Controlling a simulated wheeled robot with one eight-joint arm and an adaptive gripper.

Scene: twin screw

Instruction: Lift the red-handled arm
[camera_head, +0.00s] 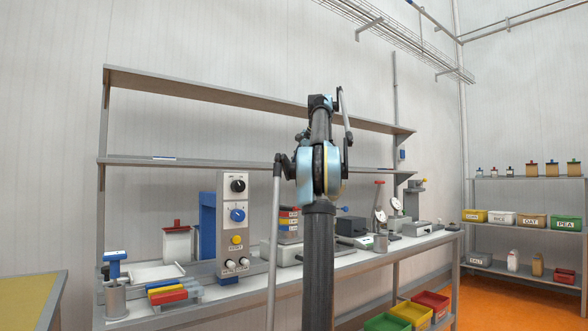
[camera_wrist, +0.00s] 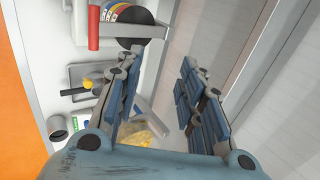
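The red-handled arm stands upright among the devices right of my own arm in the head view, with its red handle (camera_head: 379,192) on top. In the wrist view a red cylindrical handle (camera_wrist: 93,27) shows at the top left, beside a dark round disc (camera_wrist: 135,22). My gripper (camera_wrist: 157,70) is open, with its two jointed fingers apart and nothing between them. The red handle is beyond and to the left of the fingertips, not touched. My own arm hides the gripper in the head view.
A long workbench (camera_head: 330,262) carries several devices. A control panel (camera_head: 236,225) stands left of my arm, and a dark grey box (camera_head: 351,225) stands right of it. The wall (camera_wrist: 235,45) is to the right.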

